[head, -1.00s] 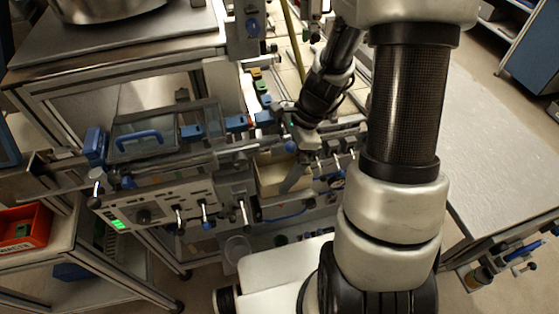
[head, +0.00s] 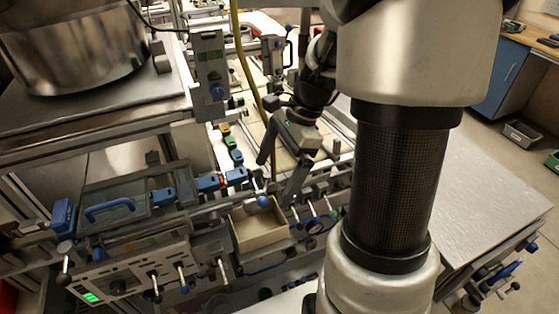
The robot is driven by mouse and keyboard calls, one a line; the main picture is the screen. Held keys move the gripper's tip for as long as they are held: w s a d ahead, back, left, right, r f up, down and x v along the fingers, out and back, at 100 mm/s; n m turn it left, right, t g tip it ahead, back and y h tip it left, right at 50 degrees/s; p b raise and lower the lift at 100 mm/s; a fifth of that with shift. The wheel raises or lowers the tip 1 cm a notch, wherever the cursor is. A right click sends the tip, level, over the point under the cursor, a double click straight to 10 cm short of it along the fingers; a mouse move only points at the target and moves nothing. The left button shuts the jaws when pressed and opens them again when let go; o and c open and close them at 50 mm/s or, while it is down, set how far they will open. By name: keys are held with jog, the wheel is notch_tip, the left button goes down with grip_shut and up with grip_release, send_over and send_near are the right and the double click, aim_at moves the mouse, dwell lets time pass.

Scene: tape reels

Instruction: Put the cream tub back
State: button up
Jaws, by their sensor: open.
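The cream tub (head: 260,238) is an open-topped box near the middle of the head view. It sits at the front edge of the metal-framed bench, to the right of the grey control panel, and its visible inside looks empty. My gripper (head: 272,184) is open, just behind and above the tub's far rim in the picture. Its two dark fingers are spread apart with nothing visible between them. I cannot tell whether a fingertip touches the tub.
A grey control panel (head: 133,282) with levers and a green display is left of the tub. A blue-handled clear cover (head: 125,212) and small coloured blocks (head: 232,152) lie behind it. A large metal pot (head: 75,50) stands upper left. A bare grey tabletop (head: 475,190) is at right.

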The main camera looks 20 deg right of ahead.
jog(key=shift+v, duration=1.5)
